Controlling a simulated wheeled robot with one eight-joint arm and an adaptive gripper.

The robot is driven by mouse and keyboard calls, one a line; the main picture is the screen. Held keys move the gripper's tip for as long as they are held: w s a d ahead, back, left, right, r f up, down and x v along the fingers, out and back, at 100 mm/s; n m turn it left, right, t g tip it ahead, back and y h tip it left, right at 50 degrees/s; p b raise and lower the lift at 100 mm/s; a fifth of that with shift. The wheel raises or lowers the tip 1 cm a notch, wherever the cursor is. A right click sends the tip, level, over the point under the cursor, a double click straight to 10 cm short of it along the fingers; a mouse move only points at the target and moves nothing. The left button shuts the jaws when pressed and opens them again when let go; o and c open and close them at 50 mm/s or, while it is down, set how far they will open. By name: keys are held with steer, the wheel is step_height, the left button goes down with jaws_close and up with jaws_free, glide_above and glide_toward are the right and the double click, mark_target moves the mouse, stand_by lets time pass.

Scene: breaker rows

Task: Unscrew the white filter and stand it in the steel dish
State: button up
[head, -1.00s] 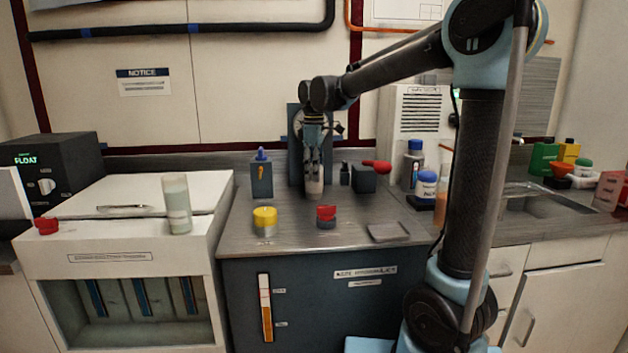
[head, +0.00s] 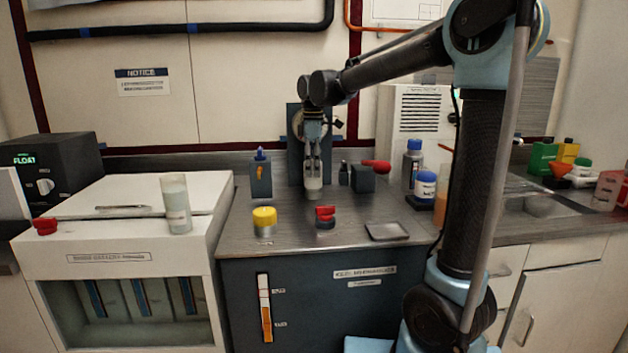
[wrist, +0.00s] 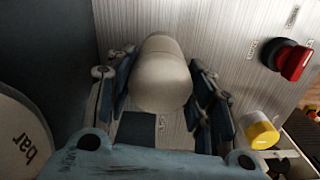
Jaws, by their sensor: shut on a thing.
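My gripper (head: 313,172) points down in front of the dark upright panel at the back of the steel worktop. It is shut on the white filter (head: 314,187), whose lower part shows below the fingers. In the wrist view the filter (wrist: 162,80) is a pale rounded cylinder between the two fingers (wrist: 160,95). Its upper end is hidden in the head view, so I cannot tell whether it is still threaded on. The steel dish (head: 388,231) is a shallow square tray at the worktop's front right, apart from the gripper.
A yellow-topped container (head: 264,220) and a red-knobbed part (head: 326,217) stand at the front of the worktop. Bottles (head: 425,188) stand farther right. A gauge face (wrist: 20,130) is close in the wrist view.

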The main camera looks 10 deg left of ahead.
steer(key=shift+r, duration=1.8)
